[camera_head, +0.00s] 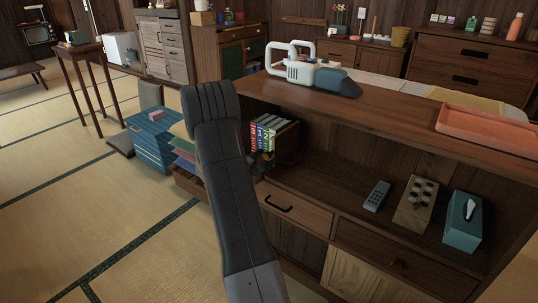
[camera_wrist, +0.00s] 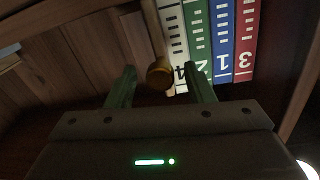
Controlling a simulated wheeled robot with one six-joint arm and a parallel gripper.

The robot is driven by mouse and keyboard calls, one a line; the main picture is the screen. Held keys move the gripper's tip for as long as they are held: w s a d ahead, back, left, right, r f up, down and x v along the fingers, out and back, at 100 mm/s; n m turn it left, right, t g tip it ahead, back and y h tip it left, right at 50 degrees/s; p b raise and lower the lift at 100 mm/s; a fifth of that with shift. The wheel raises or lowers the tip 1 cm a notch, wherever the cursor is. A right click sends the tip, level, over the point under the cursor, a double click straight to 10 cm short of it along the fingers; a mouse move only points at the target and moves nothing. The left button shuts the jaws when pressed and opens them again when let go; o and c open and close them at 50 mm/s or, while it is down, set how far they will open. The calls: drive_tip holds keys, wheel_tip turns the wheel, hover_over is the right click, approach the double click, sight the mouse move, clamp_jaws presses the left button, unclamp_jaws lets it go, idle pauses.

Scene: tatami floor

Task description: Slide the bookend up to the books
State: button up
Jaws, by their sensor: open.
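The books, in red, blue, green and white, stand upright in a row (camera_head: 266,132) at the left of the open shelf; their numbered spines also show in the wrist view (camera_wrist: 221,42). The wooden bookend (camera_head: 288,143) stands beside the white book. In the wrist view its thin edge (camera_wrist: 153,30) with a round brass knob is close against the white book; I cannot tell whether they touch. My gripper (camera_wrist: 162,80) is open, with one finger on each side of the knob. In the head view my arm hides most of the gripper.
Right of the bookend the shelf floor is bare up to a remote (camera_head: 377,195), a wooden board with dark round pieces (camera_head: 415,203) and a teal tissue box (camera_head: 463,222). The cabinet top (camera_head: 390,112) overhangs the shelf. Drawers (camera_head: 296,209) lie below.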

drive_tip(key=p+v, duration=0.1)
drive_tip(key=v, duration=0.9)
drive_tip(key=shift+s+a+p, duration=0.2)
drive_tip(key=shift+s+p, duration=0.05)
drive_tip(key=shift+p, duration=0.15)
drive_tip(key=b+x, duration=0.3)
drive_tip(key=x, duration=1)
drive_tip(key=shift+w+d, duration=0.1)
drive_tip(key=shift+d, duration=0.05)
drive_tip(key=shift+w+d, duration=0.2)
drive_tip(key=shift+w, duration=0.05)
drive_tip(key=shift+s+d, duration=0.2)
